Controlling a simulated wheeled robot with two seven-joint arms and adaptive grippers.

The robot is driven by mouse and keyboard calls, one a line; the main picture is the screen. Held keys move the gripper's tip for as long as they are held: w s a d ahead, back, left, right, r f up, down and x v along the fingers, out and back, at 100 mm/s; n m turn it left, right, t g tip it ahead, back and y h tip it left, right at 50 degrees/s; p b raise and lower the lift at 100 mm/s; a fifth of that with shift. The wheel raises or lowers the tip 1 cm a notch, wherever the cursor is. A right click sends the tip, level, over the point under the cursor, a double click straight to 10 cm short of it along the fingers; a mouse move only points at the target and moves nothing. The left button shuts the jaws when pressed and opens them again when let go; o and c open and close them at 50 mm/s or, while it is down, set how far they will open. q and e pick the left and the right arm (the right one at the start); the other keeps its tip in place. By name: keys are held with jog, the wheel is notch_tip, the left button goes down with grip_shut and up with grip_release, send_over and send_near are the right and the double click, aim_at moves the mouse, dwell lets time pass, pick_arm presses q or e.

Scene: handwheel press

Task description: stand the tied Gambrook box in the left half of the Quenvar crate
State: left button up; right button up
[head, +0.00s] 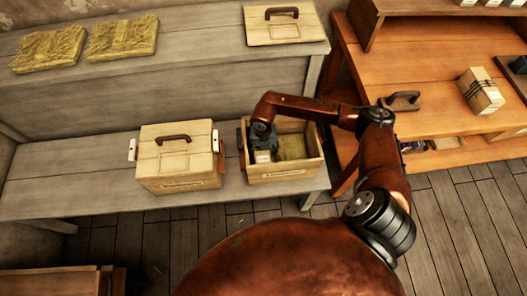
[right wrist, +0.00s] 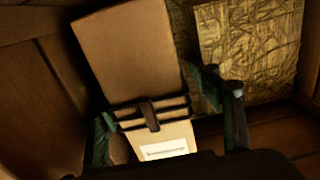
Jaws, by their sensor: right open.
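The tied box (right wrist: 130,50), tan with dark bands and a white label, is inside the open wooden crate (head: 287,175), on its left side. In the head view my right arm mostly hides this box. My right gripper (right wrist: 170,124) is down in the crate with its fingers open on either side of the banded part of the box. The right finger stands apart from the box; whether the left one touches is unclear. The gripper also shows in the head view (head: 260,148). A straw pad (right wrist: 250,45) lies beside the box. My left gripper is out of view.
A closed crate (head: 178,185) with a handled lid stands left of the open one on the grey bench. A loose lid (head: 284,32) and two straw pads (head: 48,48) lie on the upper shelf. Another tied box (head: 481,92) sits on the orange bench.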

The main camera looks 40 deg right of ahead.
jog(key=shift+a+r, duration=0.1)
jog(key=shift+r, duration=0.1)
notch_tip(320, 180, up, 12)
jog(key=shift+f, duration=0.15)
dwell(0.5)
